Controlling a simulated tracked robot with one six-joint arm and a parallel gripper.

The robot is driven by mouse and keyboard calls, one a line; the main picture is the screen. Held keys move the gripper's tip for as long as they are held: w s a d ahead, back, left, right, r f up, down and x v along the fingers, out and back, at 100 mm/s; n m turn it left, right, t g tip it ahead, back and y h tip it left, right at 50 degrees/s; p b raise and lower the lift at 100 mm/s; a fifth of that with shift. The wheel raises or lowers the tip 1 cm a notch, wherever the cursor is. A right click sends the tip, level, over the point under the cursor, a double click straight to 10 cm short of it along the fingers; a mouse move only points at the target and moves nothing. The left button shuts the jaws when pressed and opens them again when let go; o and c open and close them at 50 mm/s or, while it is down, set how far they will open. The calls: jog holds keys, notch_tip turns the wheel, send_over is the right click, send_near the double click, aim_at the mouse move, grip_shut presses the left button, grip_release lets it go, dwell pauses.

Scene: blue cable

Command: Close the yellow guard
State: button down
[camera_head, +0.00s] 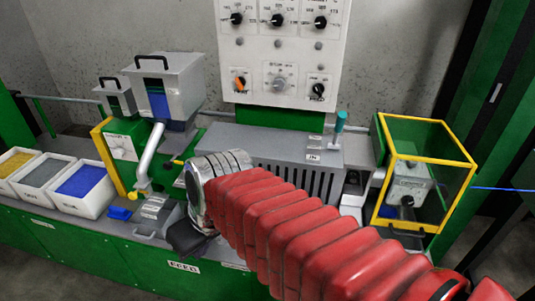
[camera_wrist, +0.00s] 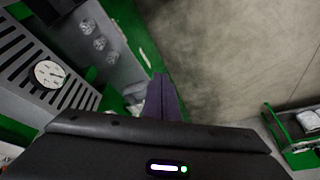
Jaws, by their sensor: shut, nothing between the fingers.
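The yellow guard (camera_head: 435,159) is a yellow-edged frame with clear panels at the right of the bench in the head view. It stands around a grey device (camera_head: 408,184) with a dark round part on its front. I cannot tell for sure how far the guard stands open. My gripper (camera_head: 188,240) is at the front left of the bench, well to the left of the guard and apart from it. My red-sleeved arm partly hides the bench between them. In the wrist view my gripper's dark fingers (camera_wrist: 162,98) are together with nothing between them.
A grey slotted housing (camera_head: 270,150) fills the bench's middle, under a white knob panel (camera_head: 283,45). At left are a grey hopper (camera_head: 165,82) and bins, including one of blue material (camera_head: 82,185). A blue cable (camera_head: 503,189) runs off right, beside a green post (camera_head: 500,90).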

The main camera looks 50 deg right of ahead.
jog(key=shift+t+h, duration=0.4)
jog(key=shift+t, duration=0.3)
jog(key=shift+s+a+r, duration=0.15)
jog(key=shift+a+r, duration=0.5)
jog(key=shift+r, duration=0.25)
jog(key=shift+s+a+r, duration=0.1)
jog(key=shift+a+r, duration=0.55)
jog(key=shift+r, duration=0.2)
